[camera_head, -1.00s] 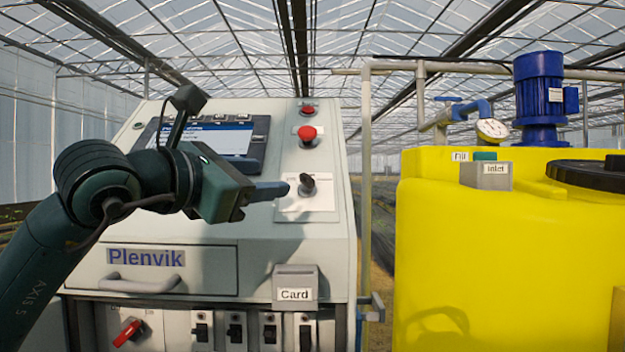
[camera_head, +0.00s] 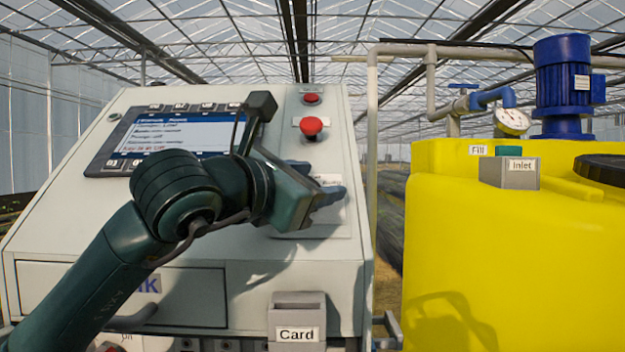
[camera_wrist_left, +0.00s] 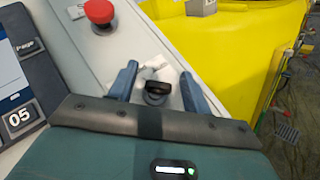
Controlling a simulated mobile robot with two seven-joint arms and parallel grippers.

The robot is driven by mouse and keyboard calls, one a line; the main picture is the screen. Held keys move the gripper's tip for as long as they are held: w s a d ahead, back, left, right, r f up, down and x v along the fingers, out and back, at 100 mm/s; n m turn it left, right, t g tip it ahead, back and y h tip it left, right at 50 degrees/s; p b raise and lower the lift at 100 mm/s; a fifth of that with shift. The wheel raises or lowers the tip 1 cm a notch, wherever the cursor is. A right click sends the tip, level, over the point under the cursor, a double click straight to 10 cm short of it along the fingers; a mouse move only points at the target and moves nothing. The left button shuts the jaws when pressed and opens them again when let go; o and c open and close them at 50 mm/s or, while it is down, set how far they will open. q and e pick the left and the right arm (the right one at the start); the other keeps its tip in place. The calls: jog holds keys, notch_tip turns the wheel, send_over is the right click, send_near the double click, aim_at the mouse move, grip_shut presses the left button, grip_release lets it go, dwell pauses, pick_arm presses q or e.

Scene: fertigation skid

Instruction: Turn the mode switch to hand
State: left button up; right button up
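The mode switch is a black knob (camera_wrist_left: 157,91) on a pale plate of the sloping panel, seen in the left wrist view. My left gripper (camera_wrist_left: 159,71) is open there, with one blue finger on each side of the knob. I cannot tell whether the fingers touch it. In the head view my left gripper (camera_head: 322,180) is over the switch plate (camera_head: 316,224) and hides the knob. The label text by the switch is too small or covered to read. My right gripper is in neither view.
A red mushroom button (camera_head: 311,126) sits above the switch, with a smaller red button (camera_head: 312,98) higher up. A screen (camera_head: 170,138) is left. The Card box (camera_head: 297,310) juts out below. A yellow tank (camera_head: 490,250) stands right, across a gap.

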pick_arm(q)
jog(key=c, duration=0.9)
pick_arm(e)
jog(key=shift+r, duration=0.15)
